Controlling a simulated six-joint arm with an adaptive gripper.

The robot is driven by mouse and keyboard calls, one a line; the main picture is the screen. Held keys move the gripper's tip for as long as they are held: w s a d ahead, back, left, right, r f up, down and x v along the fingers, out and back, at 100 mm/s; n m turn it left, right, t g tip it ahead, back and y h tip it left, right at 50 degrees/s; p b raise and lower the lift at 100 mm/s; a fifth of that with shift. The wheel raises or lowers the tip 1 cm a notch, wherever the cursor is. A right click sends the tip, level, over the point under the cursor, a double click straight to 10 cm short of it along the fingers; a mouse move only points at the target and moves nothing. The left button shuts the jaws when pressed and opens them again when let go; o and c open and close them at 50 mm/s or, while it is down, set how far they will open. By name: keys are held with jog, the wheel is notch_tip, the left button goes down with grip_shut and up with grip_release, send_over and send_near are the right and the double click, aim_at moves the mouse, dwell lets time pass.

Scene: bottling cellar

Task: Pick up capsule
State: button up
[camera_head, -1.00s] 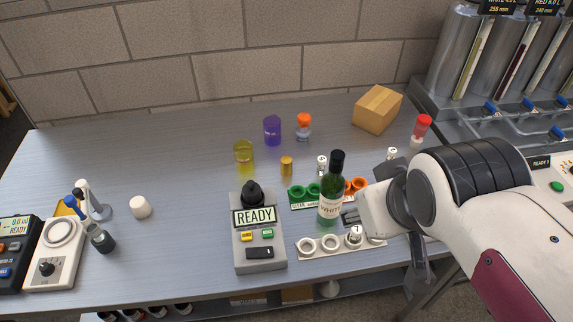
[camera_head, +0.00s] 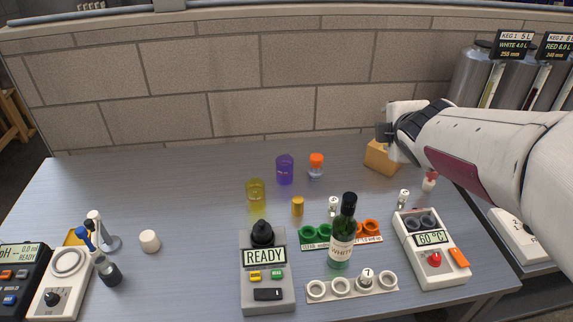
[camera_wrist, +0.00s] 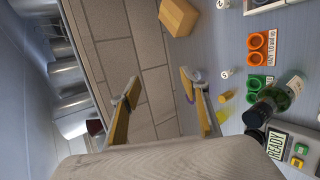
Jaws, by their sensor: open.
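The capsule seems to be the small gold cylinder (camera_head: 297,206) standing upright on the bench, left of and behind the green bottle. It also shows in the wrist view as a small gold shape (camera_wrist: 226,96), right of the right finger. My gripper (camera_head: 383,134) is raised at the back right, over the cardboard box in the head view and well apart from the capsule. In the wrist view its two fingers (camera_wrist: 158,76) are spread with nothing between them but the wall behind.
A green bottle (camera_head: 341,245) stands by green and orange ring holders. A yellow cup (camera_head: 256,190), a purple cup (camera_head: 285,170) and an orange-topped jar (camera_head: 316,167) stand near the capsule. A cardboard box (camera_head: 381,158) is at the back.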

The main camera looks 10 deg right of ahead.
jog(key=w+f+n+t+y, duration=0.1)
jog(key=w+f+n+y, duration=0.15)
jog(key=w+n, duration=0.6)
jog(key=n+g+y, duration=0.6)
jog(key=n+y, duration=0.6)
jog(key=n, duration=1.1)
send_near(298, 206)
jog(key=d, duration=0.1)
jog(key=w+d, duration=0.1)
jog(key=d, duration=0.1)
jog(key=shift+w+r, duration=0.1)
jog(key=shift+r, duration=0.1)
jog(key=shift+s+f+y, duration=0.2)
jog(key=shift+s+y, duration=0.05)
jog(key=shift+s, duration=0.05)
jog(key=shift+a, duration=0.1)
jog(key=shift+x, duration=2.95)
jog(key=shift+w, duration=0.1)
